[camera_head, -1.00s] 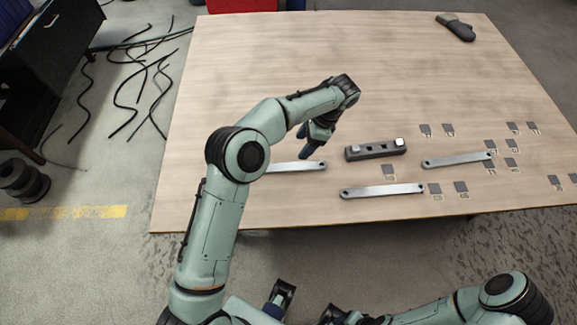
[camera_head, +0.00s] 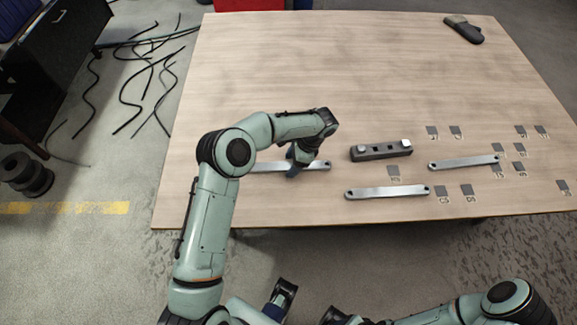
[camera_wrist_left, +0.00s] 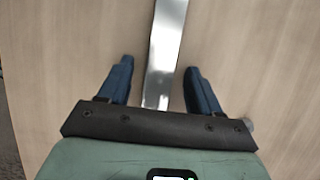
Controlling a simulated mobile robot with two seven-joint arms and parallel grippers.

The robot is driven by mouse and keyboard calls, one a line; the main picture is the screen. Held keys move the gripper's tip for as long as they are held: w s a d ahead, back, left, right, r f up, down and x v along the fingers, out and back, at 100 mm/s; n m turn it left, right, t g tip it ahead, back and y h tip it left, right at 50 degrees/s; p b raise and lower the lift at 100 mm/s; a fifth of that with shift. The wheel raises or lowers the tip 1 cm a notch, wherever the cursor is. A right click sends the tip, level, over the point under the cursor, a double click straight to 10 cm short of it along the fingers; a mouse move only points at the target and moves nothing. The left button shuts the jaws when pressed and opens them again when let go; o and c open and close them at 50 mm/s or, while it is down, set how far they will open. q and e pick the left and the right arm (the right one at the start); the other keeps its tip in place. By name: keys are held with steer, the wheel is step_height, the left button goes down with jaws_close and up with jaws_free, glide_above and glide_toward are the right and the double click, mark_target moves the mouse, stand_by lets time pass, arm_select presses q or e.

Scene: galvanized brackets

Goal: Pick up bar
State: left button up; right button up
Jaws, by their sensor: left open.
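Three flat silver bars with rounded ends lie on the wooden table (camera_head: 330,75). The left bar (camera_head: 265,167) is partly covered by my left gripper (camera_head: 295,168) in the head view. The middle bar (camera_head: 388,192) lies near the front edge and another bar (camera_head: 465,162) lies further right. In the left wrist view the bar (camera_wrist_left: 166,45) runs between the two blue fingers of my left gripper (camera_wrist_left: 157,85), with a gap on each side. That gripper is open and points down at the bar. My right gripper cannot be made out clearly.
A dark block with two light pegs (camera_head: 381,150) lies between the bars. Several small grey marker squares (camera_head: 466,190) dot the right side. A dark glove-like object (camera_head: 463,30) lies at the back right.

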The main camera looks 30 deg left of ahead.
arm_select(q)
jaws_close()
steer(key=shift+r, duration=0.1)
